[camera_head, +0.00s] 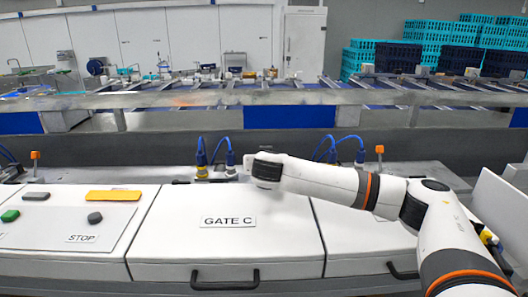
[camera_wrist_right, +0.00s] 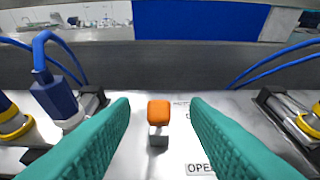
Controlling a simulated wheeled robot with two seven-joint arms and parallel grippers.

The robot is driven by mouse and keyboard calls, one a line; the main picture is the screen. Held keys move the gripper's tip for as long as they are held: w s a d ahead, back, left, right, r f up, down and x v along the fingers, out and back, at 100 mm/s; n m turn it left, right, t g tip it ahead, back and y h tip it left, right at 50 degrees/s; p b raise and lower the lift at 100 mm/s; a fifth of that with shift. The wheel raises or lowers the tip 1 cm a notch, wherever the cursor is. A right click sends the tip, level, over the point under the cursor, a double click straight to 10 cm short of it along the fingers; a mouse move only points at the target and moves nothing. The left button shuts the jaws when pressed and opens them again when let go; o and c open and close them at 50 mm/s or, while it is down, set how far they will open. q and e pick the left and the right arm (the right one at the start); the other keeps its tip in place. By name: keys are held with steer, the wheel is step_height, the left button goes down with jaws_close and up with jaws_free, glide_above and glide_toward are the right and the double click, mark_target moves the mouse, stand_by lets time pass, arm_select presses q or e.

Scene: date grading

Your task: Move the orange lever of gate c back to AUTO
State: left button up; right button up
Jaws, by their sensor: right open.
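The orange lever of gate c (camera_wrist_right: 159,112) shows in the right wrist view as an orange block on a short grey stem. It stands between the two teal fingers of my right gripper (camera_wrist_right: 160,102), which is open with a gap on both sides of the lever. A label reading "OPE…" (camera_wrist_right: 199,168) lies near right of the lever, and a partly hidden label starting "AUT" (camera_wrist_right: 181,103) lies beyond it. In the head view my right wrist hides this lever, behind the white box marked GATE C (camera_head: 228,222). My left gripper is out of view.
Blue-plugged cables (camera_wrist_right: 56,95) stand left of the lever, with more cables and a yellow-ringed connector (camera_wrist_right: 308,122) at right. Other orange levers stand at left (camera_head: 35,155) and right (camera_head: 379,150). A STOP panel (camera_head: 80,239) is at the left.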

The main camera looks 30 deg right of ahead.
steer(key=p+x, duration=0.1)
steer(key=x, duration=0.2)
steer(key=shift+w, duration=0.35)
steer(key=shift+w+d+f, duration=0.15)
steer(key=shift+d, duration=0.05)
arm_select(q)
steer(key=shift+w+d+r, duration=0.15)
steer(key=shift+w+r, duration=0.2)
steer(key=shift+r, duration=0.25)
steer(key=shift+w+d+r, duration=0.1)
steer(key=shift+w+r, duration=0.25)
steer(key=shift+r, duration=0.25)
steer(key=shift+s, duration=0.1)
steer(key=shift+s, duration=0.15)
arm_select(e)
jaws_close()
